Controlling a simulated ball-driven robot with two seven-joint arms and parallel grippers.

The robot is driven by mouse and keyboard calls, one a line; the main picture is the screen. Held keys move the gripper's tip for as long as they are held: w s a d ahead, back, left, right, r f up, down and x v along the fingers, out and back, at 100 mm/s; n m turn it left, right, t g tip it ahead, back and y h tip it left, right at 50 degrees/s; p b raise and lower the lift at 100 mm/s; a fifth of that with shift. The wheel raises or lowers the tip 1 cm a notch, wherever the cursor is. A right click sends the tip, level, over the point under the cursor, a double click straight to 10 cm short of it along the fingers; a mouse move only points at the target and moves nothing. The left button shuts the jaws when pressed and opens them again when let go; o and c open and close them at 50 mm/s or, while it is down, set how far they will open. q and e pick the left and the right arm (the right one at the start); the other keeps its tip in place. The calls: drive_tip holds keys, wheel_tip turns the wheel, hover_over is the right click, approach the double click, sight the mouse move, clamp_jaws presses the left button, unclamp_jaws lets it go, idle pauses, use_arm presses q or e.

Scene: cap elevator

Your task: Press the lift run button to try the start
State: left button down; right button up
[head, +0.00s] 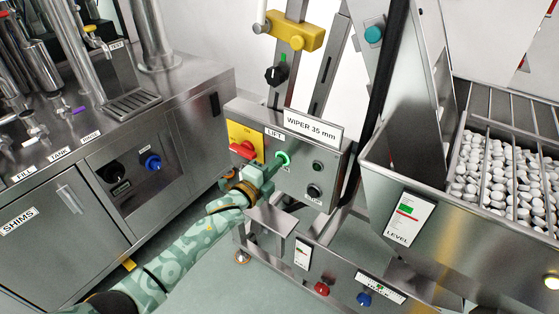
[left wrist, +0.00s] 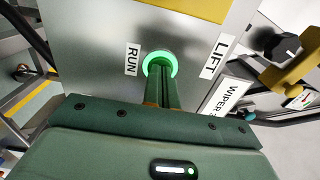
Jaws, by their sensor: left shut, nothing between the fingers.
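The lift control box (head: 310,160) is a steel panel in the middle of the head view, with a "LIFT" label at its top. The run button (head: 284,157) glows green around its rim; the ring also shows in the left wrist view (left wrist: 160,57), beside the "RUN" label (left wrist: 132,60). My left gripper (head: 273,165) is shut and empty, its tips right at the button. In the left wrist view the fingers (left wrist: 161,80) overlap the ring and hide its middle. Whether they touch or press it, I cannot tell. My right gripper is not in view.
A red rotary switch on a yellow plate (head: 243,136) sits left of the button; a dark button (head: 314,191) marked "STOP" sits lower right. A hopper of white caps (head: 420,185) stands at right. A steel cabinet (head: 60,215) stands at left.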

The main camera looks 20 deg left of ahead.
use_arm(q)
drive_tip(key=p+v, duration=0.2)
drive_tip(key=v, duration=0.3)
drive_tip(key=shift+s+p, duration=0.15)
drive_tip(key=shift+p, duration=0.25)
idle(0.6)
